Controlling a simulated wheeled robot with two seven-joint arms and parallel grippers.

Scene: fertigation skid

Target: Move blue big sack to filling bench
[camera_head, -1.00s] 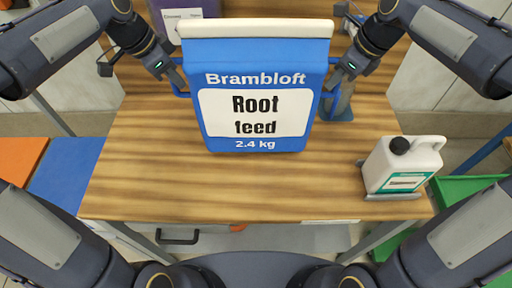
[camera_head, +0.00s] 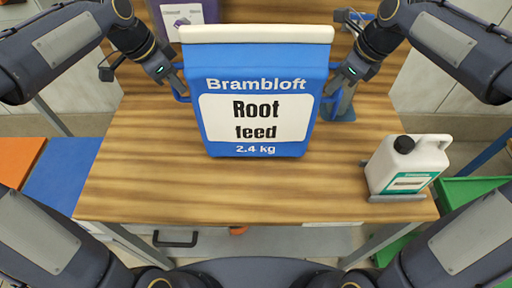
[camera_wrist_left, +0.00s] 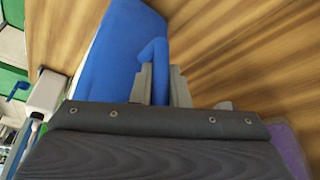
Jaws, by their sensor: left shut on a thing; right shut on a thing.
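The blue big sack (camera_head: 255,92) has a cream top band and a white label reading "Brambloft Root feed 2.4 kg". It is upright between my two grippers, over the wooden bench (camera_head: 150,185). I cannot tell whether its base touches the bench top. My left gripper (camera_head: 178,88) is shut on the handle at the sack's left side. In the left wrist view its fingers (camera_wrist_left: 160,85) close around a blue handle strip, with the sack (camera_wrist_left: 118,55) beside it. My right gripper (camera_head: 333,88) is shut on the handle at the sack's right side.
A white jug (camera_head: 405,167) with a black cap stands on a grey holder at the bench's right front. A white and purple box (camera_head: 185,14) is behind the sack at left. A blue stand (camera_head: 345,103) is behind it at right. The bench's front left is clear.

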